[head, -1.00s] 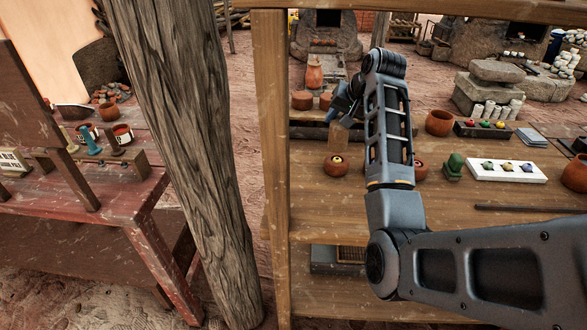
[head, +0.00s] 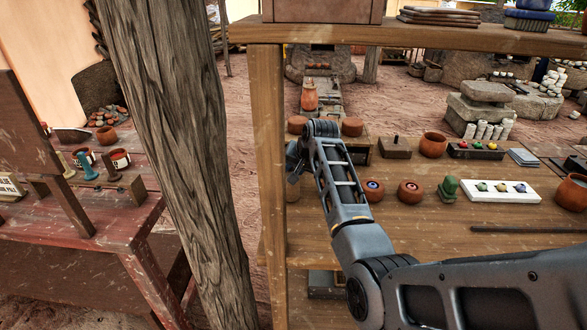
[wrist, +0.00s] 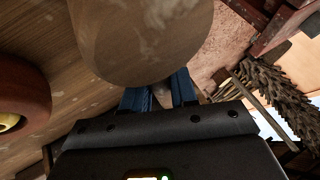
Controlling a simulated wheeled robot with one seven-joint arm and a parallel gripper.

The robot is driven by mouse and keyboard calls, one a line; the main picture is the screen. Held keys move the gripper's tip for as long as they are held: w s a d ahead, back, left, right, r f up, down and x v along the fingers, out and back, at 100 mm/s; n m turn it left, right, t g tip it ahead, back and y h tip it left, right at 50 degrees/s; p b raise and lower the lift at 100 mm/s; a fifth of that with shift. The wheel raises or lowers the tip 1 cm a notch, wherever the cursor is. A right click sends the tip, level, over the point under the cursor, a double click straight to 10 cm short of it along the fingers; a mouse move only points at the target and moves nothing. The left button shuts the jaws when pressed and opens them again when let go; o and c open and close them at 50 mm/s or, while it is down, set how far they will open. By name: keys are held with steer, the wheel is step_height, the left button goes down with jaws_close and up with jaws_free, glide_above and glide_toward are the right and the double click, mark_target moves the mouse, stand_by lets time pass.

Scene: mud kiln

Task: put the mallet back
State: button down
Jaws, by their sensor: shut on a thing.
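The mallet shows in the wrist view as a large, rounded, light-brown wooden head (wrist: 140,40) right in front of my fingers. My gripper (wrist: 160,97) has its two blue fingers closed on a part of it just below the head. The grip itself is partly hidden behind the head. In the head view my gripper (head: 293,165) is at the left end of the shelf board, beside its wooden upright, mostly hidden by my own wrist. The mallet cannot be made out clearly there.
Small clay bowls (head: 410,191), a green object (head: 448,188) and a white tray (head: 503,190) stand on the shelf board (head: 430,225). A dark block with a peg (head: 395,148) stands behind. The wooden upright (head: 268,160) and a thick post (head: 180,150) are close on the left.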

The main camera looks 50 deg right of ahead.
steer(key=shift+f, duration=0.15)
steer(key=c, duration=0.9)
jaws_free()
steer(key=shift+f, duration=0.1)
steer(key=v, duration=1.2)
steer(key=shift+d, duration=0.1)
